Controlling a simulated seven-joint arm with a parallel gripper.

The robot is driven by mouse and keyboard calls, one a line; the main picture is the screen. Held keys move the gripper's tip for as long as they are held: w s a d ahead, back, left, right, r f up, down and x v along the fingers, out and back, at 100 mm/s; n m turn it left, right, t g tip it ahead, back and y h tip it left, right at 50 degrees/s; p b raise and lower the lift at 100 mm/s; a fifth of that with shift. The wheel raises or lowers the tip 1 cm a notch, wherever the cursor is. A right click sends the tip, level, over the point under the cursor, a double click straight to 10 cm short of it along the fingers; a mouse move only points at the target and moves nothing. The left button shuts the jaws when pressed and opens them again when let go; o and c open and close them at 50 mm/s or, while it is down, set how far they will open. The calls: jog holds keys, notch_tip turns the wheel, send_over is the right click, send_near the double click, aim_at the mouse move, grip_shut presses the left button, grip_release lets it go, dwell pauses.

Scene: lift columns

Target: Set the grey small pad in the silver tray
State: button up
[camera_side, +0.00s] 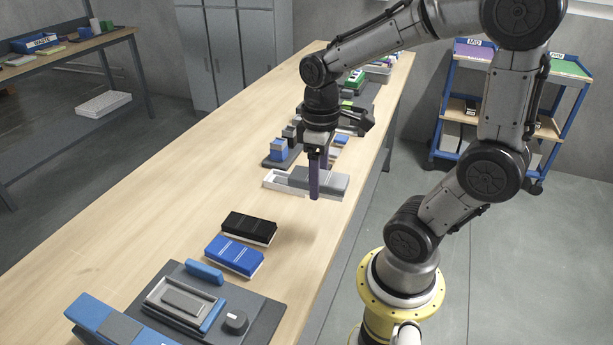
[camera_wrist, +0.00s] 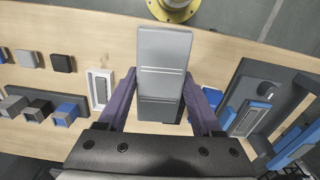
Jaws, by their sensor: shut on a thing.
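The grey small pad (camera_wrist: 165,52) is held between the two purple fingers of my gripper (camera_wrist: 160,85), which is shut on its long sides. In the side view my gripper (camera_side: 317,180) holds the grey pad (camera_side: 335,183) above the bench, and a finger hides part of it. The silver tray (camera_side: 160,310) is fixed on a dark board at the near end of the bench, well apart from the pad. A raised grey block shows inside its rim. The tray also shows at the right of the wrist view (camera_wrist: 249,119).
A black pad (camera_side: 249,226) and a blue pad (camera_side: 234,254) lie between my gripper and the dark board (camera_side: 262,315). A blue bar and a dark knob (camera_side: 236,321) flank the tray. A white tray (camera_side: 274,180) sits behind the held pad. Bench left is clear.

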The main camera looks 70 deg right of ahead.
jog(key=shift+s+m, duration=0.15)
jog(key=shift+m, duration=0.15)
jog(key=shift+w+r+m, duration=0.2)
jog(key=shift+r+m, duration=0.05)
jog(key=shift+m, duration=0.15)
jog(key=w+a+r+m, duration=0.3)
jog(key=w+a, duration=0.5)
jog(key=w, duration=0.6)
jog(key=w+a+f+n, duration=0.1)
jog(key=a+f+n, duration=0.15)
jog(key=a, duration=0.75)
jog(key=a+f+n, duration=0.1)
jog(key=a+f, duration=0.2)
jog(key=a, duration=0.7)
jog(key=shift+w+f, duration=0.15)
jog(key=shift+f, duration=2.6)
jog(key=shift+f, duration=0.55)
